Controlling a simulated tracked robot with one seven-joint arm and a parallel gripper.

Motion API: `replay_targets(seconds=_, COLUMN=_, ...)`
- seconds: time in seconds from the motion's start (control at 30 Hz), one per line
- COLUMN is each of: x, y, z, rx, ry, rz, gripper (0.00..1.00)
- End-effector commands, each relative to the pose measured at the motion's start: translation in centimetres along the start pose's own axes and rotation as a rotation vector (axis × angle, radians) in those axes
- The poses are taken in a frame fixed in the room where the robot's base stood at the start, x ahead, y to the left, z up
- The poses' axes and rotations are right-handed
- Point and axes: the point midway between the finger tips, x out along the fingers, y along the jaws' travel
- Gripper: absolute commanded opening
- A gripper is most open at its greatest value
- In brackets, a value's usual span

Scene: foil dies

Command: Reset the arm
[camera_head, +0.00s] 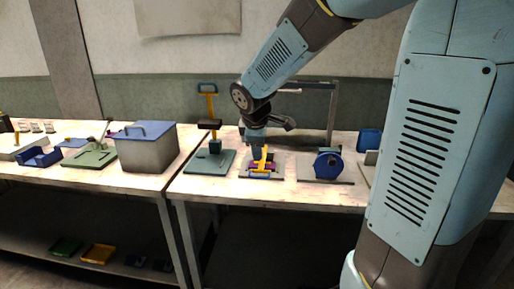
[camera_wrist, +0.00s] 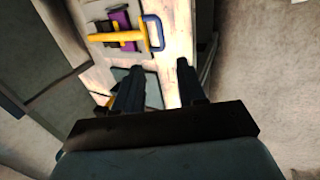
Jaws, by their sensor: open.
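My arm reaches in from the right in the head view, bent downward over the right-hand table. My gripper (camera_head: 257,151) points down just above or in front of a small fixture with yellow and purple parts (camera_head: 262,168); the head view does not show whether they touch. In the wrist view my gripper (camera_wrist: 158,68) has its two dark fingers spread apart with nothing between them. A yellow bar (camera_wrist: 112,37), a purple block (camera_wrist: 121,20) and a blue loop handle (camera_wrist: 154,33) lie beyond the fingertips there.
On the right table (camera_head: 300,200), a green-based press (camera_head: 210,160) stands left of my gripper and a blue round device (camera_head: 328,165) right of it. A grey frame (camera_head: 333,105) rises behind. A grey bin with blue lid (camera_head: 147,150) stands on the left table.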

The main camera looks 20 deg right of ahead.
Motion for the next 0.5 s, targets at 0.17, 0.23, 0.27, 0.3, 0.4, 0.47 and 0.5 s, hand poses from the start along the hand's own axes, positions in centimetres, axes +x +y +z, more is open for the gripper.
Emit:
replay_targets(seconds=0.17, x=-1.1, y=-0.3, z=0.8, rx=0.053, ry=0.001, rz=0.004, gripper=0.40)
replay_targets(seconds=0.23, x=-2.2, y=-0.8, z=1.7, rx=0.117, ry=0.003, rz=0.005, gripper=0.40)
replay_targets(seconds=0.27, x=-2.8, y=-1.1, z=2.1, rx=0.151, ry=0.004, rz=0.006, gripper=0.40)
replay_targets(seconds=0.3, x=-3.6, y=-1.4, z=2.8, rx=0.202, ry=0.007, rz=0.007, gripper=0.40)
replay_targets(seconds=0.4, x=-5.8, y=-2.7, z=4.5, rx=0.341, ry=0.016, rz=0.004, gripper=0.40)
replay_targets(seconds=0.47, x=-7.0, y=-3.6, z=5.5, rx=0.425, ry=0.023, rz=0.001, gripper=0.40)
replay_targets(seconds=0.5, x=-7.7, y=-4.2, z=6.1, rx=0.481, ry=0.028, rz=-0.002, gripper=0.40)
